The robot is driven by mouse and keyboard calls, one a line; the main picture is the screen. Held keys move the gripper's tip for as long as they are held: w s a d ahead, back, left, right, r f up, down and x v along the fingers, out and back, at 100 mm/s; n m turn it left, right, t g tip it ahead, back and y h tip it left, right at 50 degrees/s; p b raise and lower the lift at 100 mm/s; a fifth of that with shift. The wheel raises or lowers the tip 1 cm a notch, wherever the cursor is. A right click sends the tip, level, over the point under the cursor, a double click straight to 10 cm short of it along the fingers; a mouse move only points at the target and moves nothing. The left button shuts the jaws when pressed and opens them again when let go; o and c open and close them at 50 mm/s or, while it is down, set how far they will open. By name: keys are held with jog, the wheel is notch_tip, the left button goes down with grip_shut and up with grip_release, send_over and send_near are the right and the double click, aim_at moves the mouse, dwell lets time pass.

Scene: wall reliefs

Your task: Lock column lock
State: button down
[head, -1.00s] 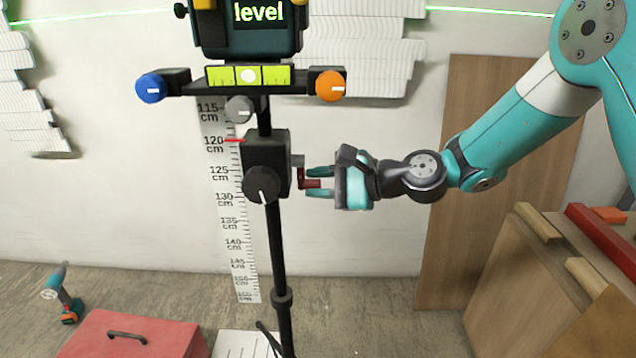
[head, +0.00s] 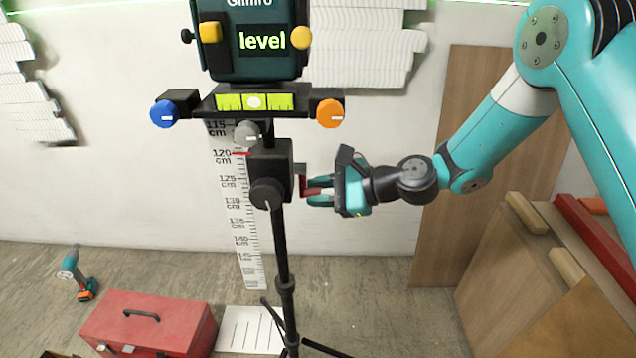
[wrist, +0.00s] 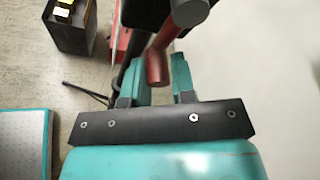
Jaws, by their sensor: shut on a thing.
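The column lock is a red lever (head: 305,188) on the right side of the black column housing (head: 278,165). The lever bends down and then right to my gripper. My gripper (head: 321,193) is shut on the lever's end, coming from the right. In the wrist view, the red lever (wrist: 157,66) lies between the two teal fingers (wrist: 165,82), and they partly hide its lower end. The black tripod column (head: 281,245) runs down from the housing. A laser level (head: 253,45) showing "level" stands above it.
A blue knob (head: 165,113), an orange knob (head: 329,113) and a grey knob (head: 247,131) sit above the housing, and a black knob (head: 267,194) on its front. A height scale (head: 238,200) is behind. A red toolbox (head: 150,322) and drill (head: 77,272) lie on the floor.

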jog(key=shift+s, duration=0.2)
jog(key=c, duration=1)
grip_release()
jog(key=shift+d+r, duration=0.1)
jog(key=shift+d, duration=0.1)
jog(key=v, duration=1.7)
